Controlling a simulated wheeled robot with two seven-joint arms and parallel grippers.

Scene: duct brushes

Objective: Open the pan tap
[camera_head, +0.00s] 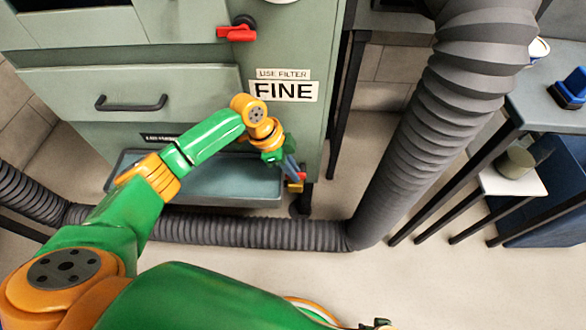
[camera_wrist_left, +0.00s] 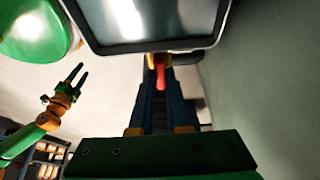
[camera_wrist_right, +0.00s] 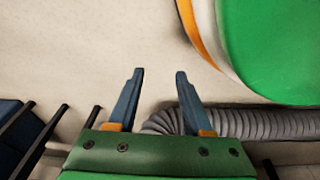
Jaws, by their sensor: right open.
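The pan tap shows in the head view as a small red handle (camera_head: 301,176) with a yellow body (camera_head: 296,188). It is at the right end of the blue-grey pan (camera_head: 225,183), low on the green cabinet. My left gripper (camera_head: 291,170) is at the tap. In the left wrist view the red handle (camera_wrist_left: 160,76) is between the fingertips, which are close together on it. The pan's underside or rim (camera_wrist_left: 150,48) is just above. The fingers hide part of the tap. My right gripper (camera_wrist_right: 160,75) is open and empty above the floor.
A second red handle (camera_head: 237,33) is higher on the cabinet (camera_head: 200,85), left of the FINE label (camera_head: 284,91). A thick grey duct (camera_head: 430,130) runs along the floor and rises on the right. A side table (camera_head: 540,95) stands at right. Front floor is clear.

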